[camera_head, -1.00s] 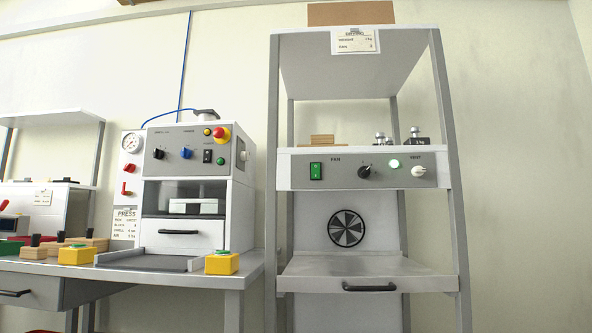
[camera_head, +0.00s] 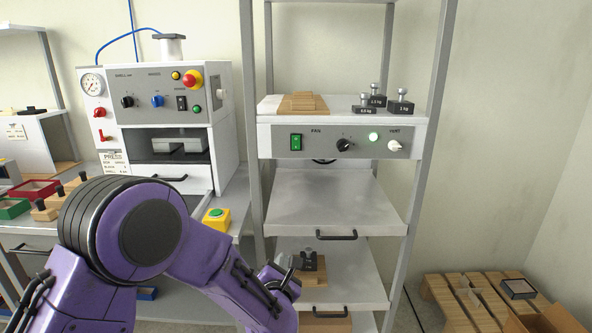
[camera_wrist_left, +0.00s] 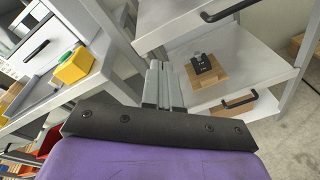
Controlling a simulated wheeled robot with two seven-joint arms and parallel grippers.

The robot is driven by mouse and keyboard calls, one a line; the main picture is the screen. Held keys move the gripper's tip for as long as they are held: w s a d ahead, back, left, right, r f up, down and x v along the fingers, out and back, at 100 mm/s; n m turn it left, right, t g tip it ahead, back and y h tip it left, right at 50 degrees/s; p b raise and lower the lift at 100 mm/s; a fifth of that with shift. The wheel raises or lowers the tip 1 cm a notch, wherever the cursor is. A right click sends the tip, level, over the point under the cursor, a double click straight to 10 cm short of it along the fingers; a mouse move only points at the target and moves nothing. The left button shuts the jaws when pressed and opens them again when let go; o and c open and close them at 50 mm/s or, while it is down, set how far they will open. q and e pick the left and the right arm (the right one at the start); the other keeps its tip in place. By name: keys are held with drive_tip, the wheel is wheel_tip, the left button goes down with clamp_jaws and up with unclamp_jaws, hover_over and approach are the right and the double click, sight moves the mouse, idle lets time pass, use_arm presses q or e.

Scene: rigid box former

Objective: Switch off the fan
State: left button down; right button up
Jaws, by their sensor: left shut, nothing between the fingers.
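The fan switch (camera_head: 296,142) is a green rocker under the "FAN" label, at the left of the grey control panel (camera_head: 320,149) on the shelf rack. Only the top edge of the fan (camera_head: 324,161) shows below the panel. My left gripper (camera_head: 285,262) is below the switch and apart from it, by the lower shelves and partly hidden by its own wrist. In the left wrist view its fingers (camera_wrist_left: 165,82) are together and empty. My right gripper is in neither view.
A black knob (camera_head: 344,145) and a white vent knob (camera_head: 395,146) share the panel. Weights (camera_head: 400,104) and wooden plates (camera_head: 303,104) stand above it. A shelf with a handle (camera_head: 336,235) juts out below. The press (camera_head: 165,110) stands left; a pallet (camera_head: 465,300) lies right.

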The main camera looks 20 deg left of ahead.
use_arm(q)
drive_tip(key=w+d+r+n+t+y+p, duration=0.1)
drive_tip(key=r+n+p, duration=0.5)
drive_tip(key=r, duration=1.8)
drive_tip(key=shift+w+d+n+t, duration=0.7)
drive_tip(key=shift+w+n+t, duration=0.2)
drive_tip(key=shift+w, duration=0.3)
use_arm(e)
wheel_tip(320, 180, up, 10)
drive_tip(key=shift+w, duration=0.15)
use_arm(q)
drive_tip(key=p, duration=0.6)
approach(295, 140)
drive_tip(key=x, duration=0.5)
drive_tip(key=shift+w+r, duration=0.3)
drive_tip(key=shift+w, duration=0.05)
drive_tip(key=shift+w+a+f+p, duration=0.15)
drive_tip(key=shift+w+p, duration=0.15)
drive_tip(key=shift+w, duration=0.3)
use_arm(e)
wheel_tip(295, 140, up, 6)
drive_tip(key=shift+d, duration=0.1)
